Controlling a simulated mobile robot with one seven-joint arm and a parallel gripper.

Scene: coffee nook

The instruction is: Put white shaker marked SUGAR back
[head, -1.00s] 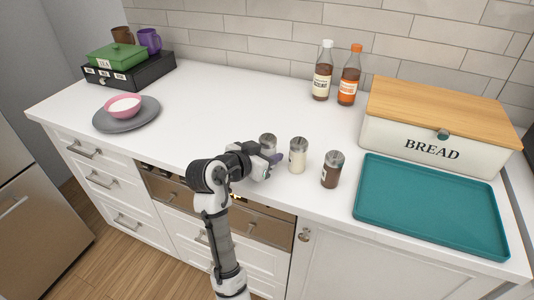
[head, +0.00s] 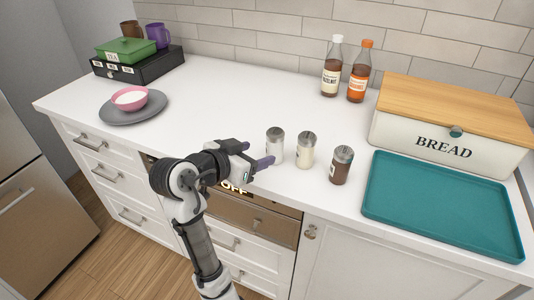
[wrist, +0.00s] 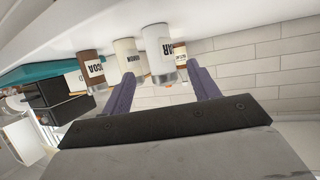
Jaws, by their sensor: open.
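The white shaker (head: 275,148) with a grey metal lid stands upright on the counter, leftmost in a row of shakers. In the wrist view, the white shaker (wrist: 158,45) shows the label end "AR"; the rest is turned out of sight. My gripper (head: 256,153) is open and empty, just left of the white shaker, at about its height. In the wrist view the shaker lies ahead, between the lines of the two purple fingers of my gripper (wrist: 163,86). I cannot tell how far its body reaches between the fingertips.
A cream shaker (head: 306,152) and a brown shaker (head: 341,167) stand to the right. Beyond them are a teal tray (head: 440,240) and a bread box (head: 445,142). Two bottles (head: 332,75) (head: 358,80) stand by the wall. The counter behind the shakers is clear.

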